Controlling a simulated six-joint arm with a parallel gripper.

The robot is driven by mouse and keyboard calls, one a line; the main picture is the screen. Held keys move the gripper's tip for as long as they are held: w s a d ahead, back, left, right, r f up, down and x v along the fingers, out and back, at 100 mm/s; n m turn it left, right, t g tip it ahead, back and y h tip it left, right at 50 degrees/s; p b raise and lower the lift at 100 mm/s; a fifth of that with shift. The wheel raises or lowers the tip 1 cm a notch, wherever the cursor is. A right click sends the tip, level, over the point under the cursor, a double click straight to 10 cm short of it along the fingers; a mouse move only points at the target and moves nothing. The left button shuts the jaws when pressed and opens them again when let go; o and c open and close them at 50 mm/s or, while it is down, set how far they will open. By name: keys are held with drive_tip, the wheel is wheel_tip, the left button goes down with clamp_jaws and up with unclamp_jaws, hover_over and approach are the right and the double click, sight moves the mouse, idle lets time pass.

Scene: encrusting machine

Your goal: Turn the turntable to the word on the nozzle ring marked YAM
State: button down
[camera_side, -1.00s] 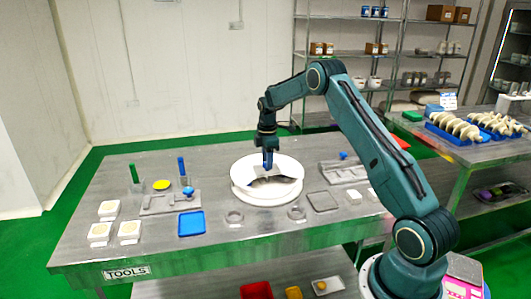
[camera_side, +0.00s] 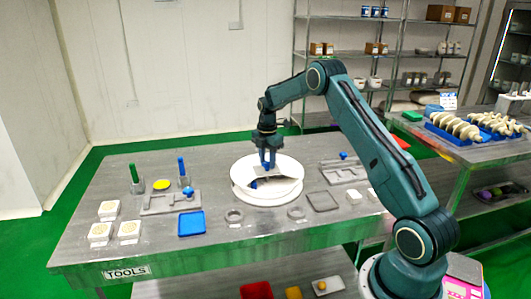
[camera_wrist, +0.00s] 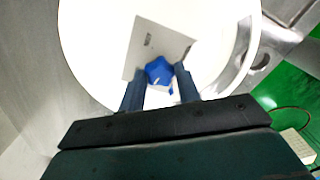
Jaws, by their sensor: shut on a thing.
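The turntable (camera_side: 241,186) is a white round disc on the middle of the steel table. In the wrist view the white disc (camera_wrist: 85,45) fills most of the upper picture. A blue lobed knob (camera_wrist: 158,71) stands at its middle, beside a light grey plate (camera_wrist: 145,40) with small dark marks that I cannot read. My gripper (camera_side: 268,164) points down over the turntable and is shut on the blue knob; its two fingers (camera_wrist: 158,82) show on either side of it. A dark patch shows on the disc in the side view. The word YAM is not legible.
A blue tray (camera_side: 192,223), grey rings (camera_side: 234,216) and a square grey frame (camera_side: 322,201) lie near the front. A grey fixture (camera_side: 170,202) stands left, another (camera_side: 343,171) right. White blocks (camera_side: 109,209) sit at the far left.

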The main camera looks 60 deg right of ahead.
drive_tip(key=shift+r+n, duration=0.15)
drive_tip(key=shift+n, duration=5.45)
drive_tip(key=c, duration=1)
unclamp_jaws()
wheel_tip(320, 180, up, 14)
